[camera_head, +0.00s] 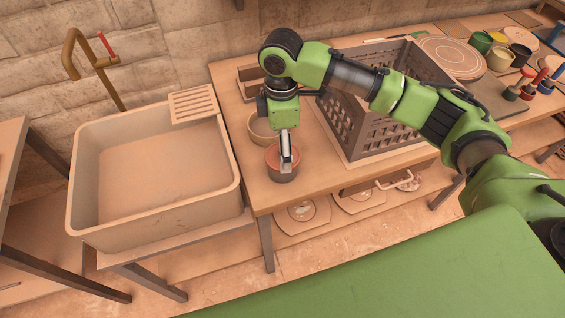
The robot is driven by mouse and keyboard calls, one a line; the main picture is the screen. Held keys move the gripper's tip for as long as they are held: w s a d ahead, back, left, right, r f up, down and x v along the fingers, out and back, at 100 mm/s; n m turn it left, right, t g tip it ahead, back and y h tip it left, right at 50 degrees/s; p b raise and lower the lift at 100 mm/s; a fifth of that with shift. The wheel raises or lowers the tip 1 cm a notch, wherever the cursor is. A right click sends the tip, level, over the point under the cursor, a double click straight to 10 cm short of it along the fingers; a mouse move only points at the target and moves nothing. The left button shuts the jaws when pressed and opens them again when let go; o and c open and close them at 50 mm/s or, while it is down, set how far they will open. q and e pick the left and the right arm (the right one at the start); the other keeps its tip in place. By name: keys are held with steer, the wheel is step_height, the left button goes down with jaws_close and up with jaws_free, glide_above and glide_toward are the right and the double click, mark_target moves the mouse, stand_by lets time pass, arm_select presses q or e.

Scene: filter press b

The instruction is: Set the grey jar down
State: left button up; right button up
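The grey jar (283,177) is a small round pot with a reddish top or inside. It is at the front left of the wooden table, close to the sink side. My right gripper (287,165) points straight down with its fingers close together at the jar's near rim, and it appears shut on the jar wall. The fingers hide part of the rim. The jar looks upright; I cannot tell whether its base touches the table. My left gripper is not in view.
A beige bowl (259,133) stands just behind the jar. A slotted crate (347,128) is to the right, under my arm. A large basin (152,220) adjoins the table's left side. Paint pots (499,60) stand farther right. Bare tabletop (325,180) lies right of the jar.

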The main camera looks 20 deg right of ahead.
steer(key=shift+s+f+p, duration=0.1)
steer(key=shift+f+p, duration=0.45)
steer(key=shift+f, duration=0.4)
step_height(320, 180, down, 2)
steer(key=shift+f, duration=0.5)
steer(key=shift+a, duration=0.1)
steer(key=c, duration=1.3)
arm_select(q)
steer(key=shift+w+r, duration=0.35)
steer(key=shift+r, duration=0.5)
arm_select(e)
steer(key=shift+c, duration=0.4)
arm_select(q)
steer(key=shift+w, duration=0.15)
